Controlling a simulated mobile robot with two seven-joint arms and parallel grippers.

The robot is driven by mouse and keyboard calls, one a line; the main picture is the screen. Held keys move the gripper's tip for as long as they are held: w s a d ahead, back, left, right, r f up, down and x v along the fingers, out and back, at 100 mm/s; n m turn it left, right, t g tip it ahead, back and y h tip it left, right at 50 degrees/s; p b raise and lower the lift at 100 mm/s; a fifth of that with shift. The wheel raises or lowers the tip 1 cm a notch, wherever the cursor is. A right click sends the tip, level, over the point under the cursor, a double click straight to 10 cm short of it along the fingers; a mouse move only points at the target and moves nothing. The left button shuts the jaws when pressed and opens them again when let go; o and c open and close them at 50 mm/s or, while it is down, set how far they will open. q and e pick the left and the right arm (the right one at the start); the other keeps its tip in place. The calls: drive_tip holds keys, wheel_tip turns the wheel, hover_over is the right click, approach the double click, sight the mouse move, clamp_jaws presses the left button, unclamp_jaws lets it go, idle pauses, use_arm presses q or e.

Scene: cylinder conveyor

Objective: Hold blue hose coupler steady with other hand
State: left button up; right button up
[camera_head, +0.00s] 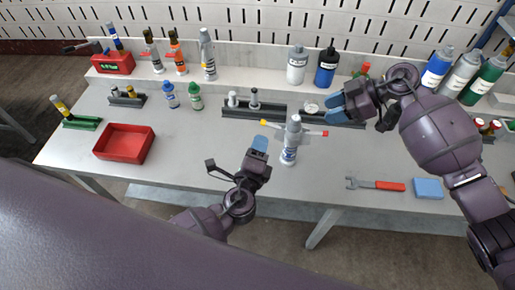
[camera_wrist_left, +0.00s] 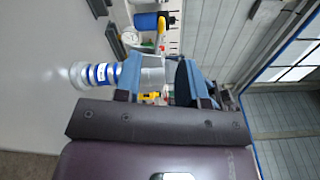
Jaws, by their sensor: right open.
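An upright grey-and-white cylinder with blue bands, likely the blue hose coupler (camera_head: 289,154), stands near the table's front edge. A bar with a yellow end and a red end (camera_head: 325,134) crosses its upper part; I cannot tell whether it is attached. My left gripper (camera_head: 260,143) is left of the cylinder, apparently apart from it. In the left wrist view the open fingers (camera_wrist_left: 160,78) frame the cylinder's grey upper part, and its blue bands (camera_wrist_left: 102,74) show to the left. My right gripper (camera_head: 340,103) is open and empty, above the table, right of and behind the cylinder.
A wrench with a red handle (camera_head: 388,186) and a blue block (camera_head: 428,188) lie at the front right. A red tray (camera_head: 148,146) is at the left. A dark rack (camera_head: 236,111) lies behind the cylinder. Several bottles line the back. The front middle-left table is clear.

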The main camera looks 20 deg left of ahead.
use_arm(q)
drive_tip(key=w, duration=1)
drive_tip(key=shift+a, duration=0.35)
clamp_jaws()
